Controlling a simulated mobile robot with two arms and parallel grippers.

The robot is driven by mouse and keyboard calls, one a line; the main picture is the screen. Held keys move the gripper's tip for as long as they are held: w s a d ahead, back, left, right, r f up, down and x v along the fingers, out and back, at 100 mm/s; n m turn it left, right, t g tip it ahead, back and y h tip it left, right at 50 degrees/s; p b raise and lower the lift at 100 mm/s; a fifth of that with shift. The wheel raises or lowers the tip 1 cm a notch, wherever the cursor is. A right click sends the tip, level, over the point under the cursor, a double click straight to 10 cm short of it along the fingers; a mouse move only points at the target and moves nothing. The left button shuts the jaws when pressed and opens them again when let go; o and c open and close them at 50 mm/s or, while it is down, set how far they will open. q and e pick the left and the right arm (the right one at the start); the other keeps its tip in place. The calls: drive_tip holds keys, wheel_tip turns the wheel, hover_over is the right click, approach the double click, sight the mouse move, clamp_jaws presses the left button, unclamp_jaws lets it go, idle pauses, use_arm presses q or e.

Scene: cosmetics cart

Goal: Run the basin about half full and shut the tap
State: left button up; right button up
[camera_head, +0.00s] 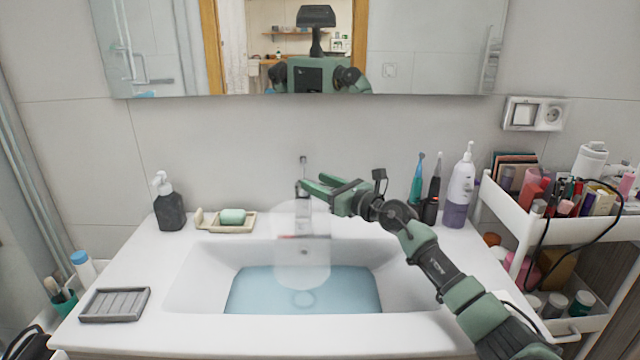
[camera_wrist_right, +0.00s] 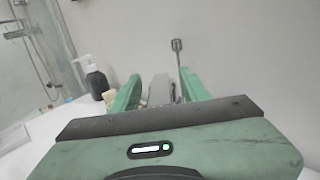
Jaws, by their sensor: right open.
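The white basin (camera_head: 200,278) holds pale blue water (camera_head: 345,288) over its floor, below the rim. The tap (camera_head: 303,174) stands behind the basin, with its thin lever upright. A broad, pale translucent column (camera_head: 301,250) hangs below the tap down to the water, where a ring shows on the surface. My right gripper (camera_head: 312,187) is open at the tap, its fingers pointing left. In the right wrist view the grey tap (camera_wrist_right: 160,88) shows between the open fingers; contact cannot be told. My left gripper is not in view.
A dark soap dispenser (camera_head: 170,205) and a soap dish (camera_head: 245,228) stand left of the tap. Toothbrushes (camera_head: 431,190) and a pump bottle (camera_head: 459,190) stand to its right. A loaded white cart (camera_head: 507,212) is at right. A grey tray (camera_head: 115,304) lies front left.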

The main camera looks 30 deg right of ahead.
drive_tip(key=c, duration=1)
drive_tip(key=shift+d+r, duration=0.1)
drive_tip(key=shift+r, duration=0.05)
idle(0.7)
